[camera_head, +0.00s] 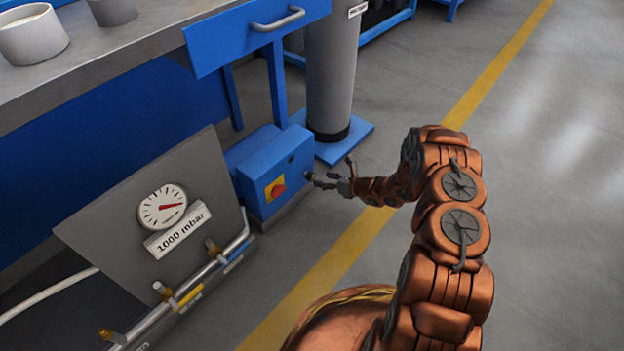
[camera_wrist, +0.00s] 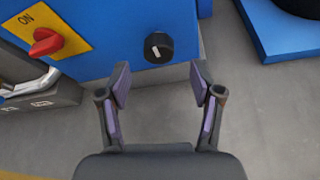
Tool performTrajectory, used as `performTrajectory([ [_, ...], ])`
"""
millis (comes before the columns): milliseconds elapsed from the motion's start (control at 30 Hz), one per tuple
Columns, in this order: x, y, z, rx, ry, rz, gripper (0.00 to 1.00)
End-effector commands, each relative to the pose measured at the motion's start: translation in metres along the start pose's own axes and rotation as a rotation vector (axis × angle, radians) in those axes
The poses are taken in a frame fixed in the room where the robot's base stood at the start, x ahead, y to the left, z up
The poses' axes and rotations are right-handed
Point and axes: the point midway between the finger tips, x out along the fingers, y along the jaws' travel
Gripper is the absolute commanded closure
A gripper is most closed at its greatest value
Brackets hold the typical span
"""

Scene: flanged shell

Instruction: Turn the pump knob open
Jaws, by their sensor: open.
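The blue pump box (camera_head: 268,170) stands on the floor beside the workbench. In the wrist view its face carries a black round knob (camera_wrist: 158,47) with a white mark that stands close to upright. My gripper (camera_wrist: 160,80) is open and empty, its two fingers apart on either side below the knob in the picture. The knob shows beyond the fingertips, and I cannot tell any contact. In the head view my gripper (camera_head: 330,174) is right in front of the box, and the knob is hard to make out there.
A red switch (camera_wrist: 46,42) on a yellow plate marked ON sits left of the knob. A gauge (camera_head: 162,207) above a 1000 mbar label and pipes with valves stand left. A grey cylinder (camera_head: 332,70) on a blue base stands behind. Floor to the right is clear.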

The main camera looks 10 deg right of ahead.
Motion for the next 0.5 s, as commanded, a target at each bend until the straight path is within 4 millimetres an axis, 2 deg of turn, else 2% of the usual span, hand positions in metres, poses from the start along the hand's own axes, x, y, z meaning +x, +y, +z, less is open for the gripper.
performTrajectory([
  [300, 0.045, 0.001, -0.003, -0.002, 0.001, 0.004, 0.35],
  [500, 0.06, 0.001, 0.0, -0.001, -0.002, 0.004, 0.35],
])
